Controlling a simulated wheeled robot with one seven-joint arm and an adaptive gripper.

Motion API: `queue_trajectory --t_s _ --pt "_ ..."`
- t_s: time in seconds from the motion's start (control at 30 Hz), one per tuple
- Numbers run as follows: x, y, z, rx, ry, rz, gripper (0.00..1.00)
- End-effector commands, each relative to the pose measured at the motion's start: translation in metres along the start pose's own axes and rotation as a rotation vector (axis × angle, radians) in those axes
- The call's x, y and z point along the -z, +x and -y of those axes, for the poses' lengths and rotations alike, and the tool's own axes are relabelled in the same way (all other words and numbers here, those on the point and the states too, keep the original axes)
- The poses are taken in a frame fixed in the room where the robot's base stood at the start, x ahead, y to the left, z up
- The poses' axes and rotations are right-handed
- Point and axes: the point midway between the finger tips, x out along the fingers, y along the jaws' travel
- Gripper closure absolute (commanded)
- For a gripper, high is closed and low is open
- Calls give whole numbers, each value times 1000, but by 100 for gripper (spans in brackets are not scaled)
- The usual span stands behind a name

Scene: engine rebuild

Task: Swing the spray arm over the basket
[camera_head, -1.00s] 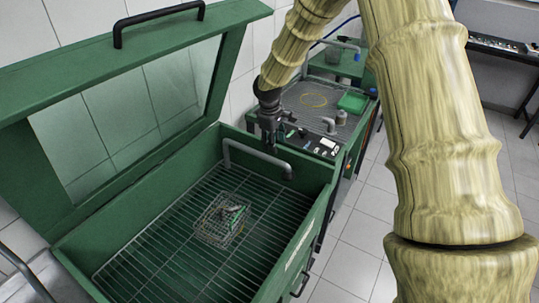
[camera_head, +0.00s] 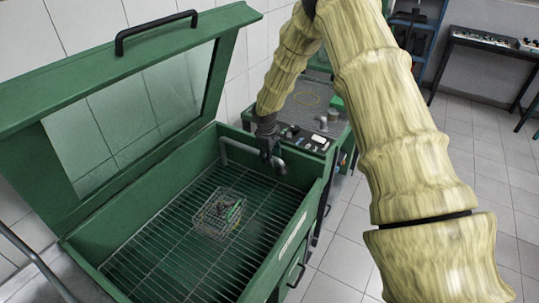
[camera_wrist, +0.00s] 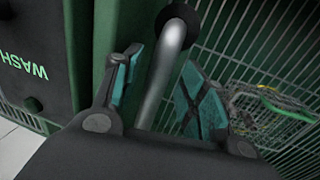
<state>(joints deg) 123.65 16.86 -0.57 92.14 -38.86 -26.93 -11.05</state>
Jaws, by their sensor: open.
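The spray arm (camera_head: 240,151) is a bent grey pipe at the far right end of the green wash tank. Its free end (camera_head: 281,169) is beside the tank's right wall, away from the basket. The wire basket (camera_head: 217,215) with small parts in it sits on the rack near the tank's middle. My gripper (camera_head: 270,155) is at the spray arm near its free end. In the wrist view, my gripper (camera_wrist: 160,88) is open, with the spray arm (camera_wrist: 160,80) passing between its teal-padded fingers. The basket (camera_wrist: 275,108) shows to the right there.
The tank's glazed lid (camera_head: 135,115) stands open at the back left. A control panel (camera_head: 305,138) and a second bench are just beyond the tank's far wall. The rack (camera_head: 165,235) around the basket is clear.

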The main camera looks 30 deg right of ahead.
Motion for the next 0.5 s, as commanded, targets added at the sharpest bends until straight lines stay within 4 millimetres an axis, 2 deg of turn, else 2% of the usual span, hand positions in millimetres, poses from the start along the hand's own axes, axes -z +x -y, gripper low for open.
queue_trajectory --t_s 0.27,0.5 --pt "8 8 -1 4 -3 6 58" --pt "7 8 -2 4 -2 7 99"
